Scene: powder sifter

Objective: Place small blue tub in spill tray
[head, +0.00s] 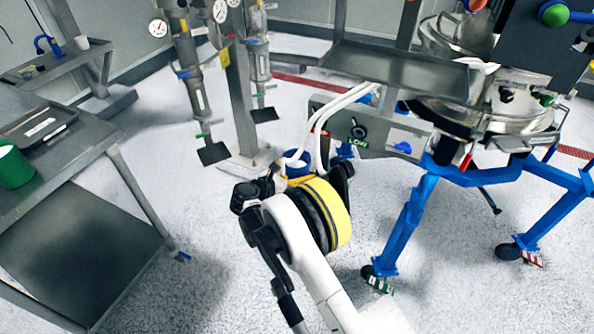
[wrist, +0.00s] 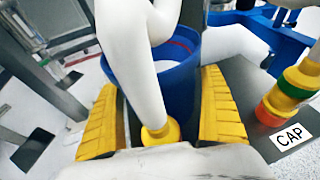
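The small blue tub (wrist: 180,75) is round and open-topped, with a red line inside near its rim. In the head view the tub's rim (head: 296,158) shows just beyond my wrist, above the floor; the fingers are mostly hidden there. A dark flat tray (head: 38,128) with a pale label lies on the left bench; I cannot tell if it is the spill tray.
A green cup (head: 14,165) stands on the left bench. A metal sifter (head: 480,110) on a blue wheeled frame (head: 415,215) is at the right. A grey control box (head: 365,125) and a post with gauges (head: 240,90) stand behind my gripper. Open floor lies between bench and frame.

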